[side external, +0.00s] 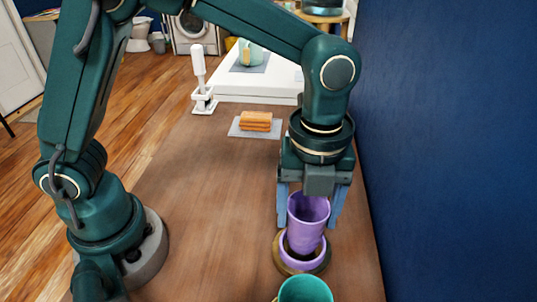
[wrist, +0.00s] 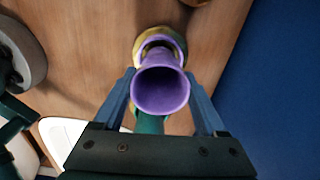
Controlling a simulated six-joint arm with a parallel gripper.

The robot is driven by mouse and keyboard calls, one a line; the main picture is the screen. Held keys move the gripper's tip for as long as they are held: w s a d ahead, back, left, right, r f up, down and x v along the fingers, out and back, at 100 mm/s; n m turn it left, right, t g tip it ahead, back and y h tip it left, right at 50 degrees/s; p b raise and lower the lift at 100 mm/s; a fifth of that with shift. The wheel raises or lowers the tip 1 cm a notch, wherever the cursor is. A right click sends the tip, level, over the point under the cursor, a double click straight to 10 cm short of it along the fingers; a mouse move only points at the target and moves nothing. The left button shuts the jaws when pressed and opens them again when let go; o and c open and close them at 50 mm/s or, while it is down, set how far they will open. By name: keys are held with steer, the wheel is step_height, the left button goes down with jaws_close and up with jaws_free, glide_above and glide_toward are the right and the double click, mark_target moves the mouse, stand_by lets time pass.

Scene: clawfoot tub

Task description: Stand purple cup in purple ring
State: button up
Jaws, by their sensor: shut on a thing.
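The purple cup (side external: 307,222) is mouth up between the fingers of my gripper (side external: 309,217), which is shut on it from both sides. The purple ring (side external: 301,266) lies on a round tan-gold base below the cup. In the side view the cup's bottom overlaps the ring's opening. I cannot tell whether it touches or hangs just above. In the wrist view I look into the cup's mouth (wrist: 162,92), with the ring (wrist: 158,43) partly hidden behind the cup.
A teal cup (side external: 305,290) stands close in front of the ring, cut by the frame edge. An orange-brown stack (side external: 256,121) sits on a grey mat farther back. The blue wall (side external: 440,150) is close on the right. The wooden table (side external: 205,185) is clear at left.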

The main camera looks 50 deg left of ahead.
steer(key=shift+f, duration=0.8)
stand_by(0.4)
steer(key=o, duration=1.1)
steer(key=shift+o, duration=0.2)
steer(key=shift+r, duration=0.15)
step_height(320, 180, up, 7)
stand_by(1.1)
stand_by(0.3)
steer(key=shift+r, duration=2.45)
steer(key=shift+a, duration=0.1)
